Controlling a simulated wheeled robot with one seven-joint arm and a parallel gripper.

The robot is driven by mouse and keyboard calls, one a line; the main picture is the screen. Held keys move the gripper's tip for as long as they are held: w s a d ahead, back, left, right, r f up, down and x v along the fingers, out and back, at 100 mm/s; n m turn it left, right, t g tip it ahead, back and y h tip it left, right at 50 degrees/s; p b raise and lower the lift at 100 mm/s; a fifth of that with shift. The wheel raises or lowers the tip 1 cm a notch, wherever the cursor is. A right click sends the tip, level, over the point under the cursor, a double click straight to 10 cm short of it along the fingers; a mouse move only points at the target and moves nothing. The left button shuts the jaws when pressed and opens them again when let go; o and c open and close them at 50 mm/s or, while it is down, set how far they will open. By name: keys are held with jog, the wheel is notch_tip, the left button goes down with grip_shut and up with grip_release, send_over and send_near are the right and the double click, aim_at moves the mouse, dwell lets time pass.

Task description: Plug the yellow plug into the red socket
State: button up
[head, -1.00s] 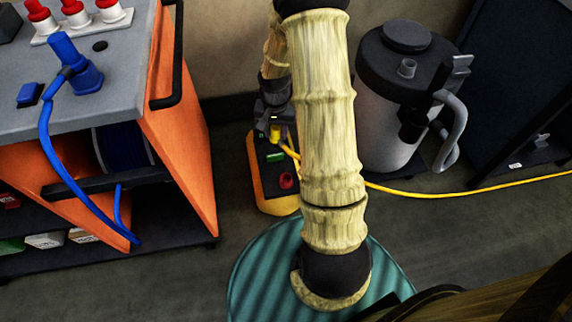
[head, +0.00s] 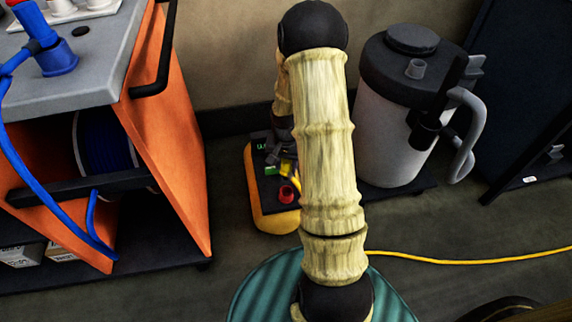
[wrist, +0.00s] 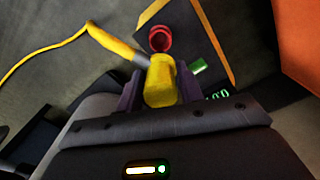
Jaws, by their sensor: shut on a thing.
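The yellow plug (wrist: 160,82) is between the two fingers of my gripper (wrist: 158,88) in the wrist view, with its yellow cable leaving to the upper left. In the head view the plug (head: 287,168) is small and partly hidden by my arm. The red socket (wrist: 160,38) is a round red ring on the dark top of a yellow-orange box (head: 257,216). The socket also shows in the head view (head: 286,193), just nearer than the plug. My gripper (head: 281,160) is shut on the plug above the box.
A green part (wrist: 198,66) lies beside the plug on the box top. An orange cart (head: 165,150) with a blue plug stands left. A grey canister (head: 392,135) stands right. The yellow cable (head: 470,261) runs over the floor to the right.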

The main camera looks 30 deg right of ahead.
aim_at(286, 177)
jog(key=shift+f+b, duration=2.75)
jog(key=shift+f, duration=0.7)
jog(key=shift+f+b, duration=0.4)
jog(key=shift+f, duration=1.55)
jog(key=o, duration=1)
jog(key=shift+o, duration=0.2)
notch_tip(286, 177, up, 18)
jog(key=p, duration=0.8)
jog(key=shift+f, duration=0.25)
jog(key=shift+a, duration=0.1)
